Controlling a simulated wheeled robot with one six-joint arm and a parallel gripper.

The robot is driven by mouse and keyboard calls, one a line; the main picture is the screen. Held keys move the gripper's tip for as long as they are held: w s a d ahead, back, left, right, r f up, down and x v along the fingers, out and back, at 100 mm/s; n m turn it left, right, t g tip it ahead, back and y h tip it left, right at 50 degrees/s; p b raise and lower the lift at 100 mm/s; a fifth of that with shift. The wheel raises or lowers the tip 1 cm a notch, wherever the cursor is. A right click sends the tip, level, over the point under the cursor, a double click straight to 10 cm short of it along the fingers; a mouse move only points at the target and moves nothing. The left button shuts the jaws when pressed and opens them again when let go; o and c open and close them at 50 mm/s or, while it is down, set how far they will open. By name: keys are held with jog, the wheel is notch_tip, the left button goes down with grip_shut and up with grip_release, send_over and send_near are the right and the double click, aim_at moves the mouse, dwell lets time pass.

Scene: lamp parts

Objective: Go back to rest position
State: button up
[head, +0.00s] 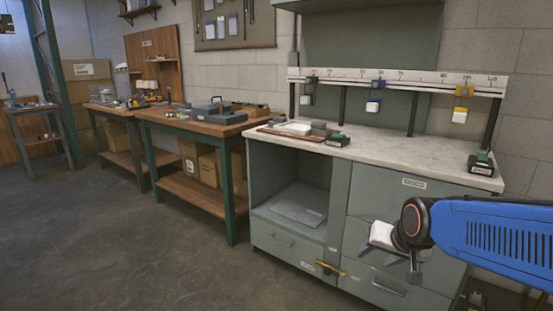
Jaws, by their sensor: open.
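My gripper (393,258) hangs at the end of my blue arm at the lower right, in front of the grey cabinet (390,212). Its jaws are open. A pale white piece shows at the gripper, and I cannot tell whether it is part of the gripper. The gripper is apart from the things on the light countertop (405,158). A brown board with white and grey blocks (297,128) lies at the counter's left. A black-and-green box (337,140) sits beside it, and another (481,165) stands at the right end.
A white numbered rail (400,81) spans the counter's back, with small hanging pieces including a yellow one (461,102). Green-framed workbenches (190,122) with boxes and tools stand left. The floor (130,250) at left is clear.

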jog(key=s+d+n+g, duration=0.1)
jog(key=s+n, duration=0.1)
jog(key=s, duration=0.7)
jog(key=s+d+n+g, duration=0.1)
jog(key=s+d, duration=0.1)
jog(key=s, duration=0.8)
jog(key=shift+n+h, duration=0.4)
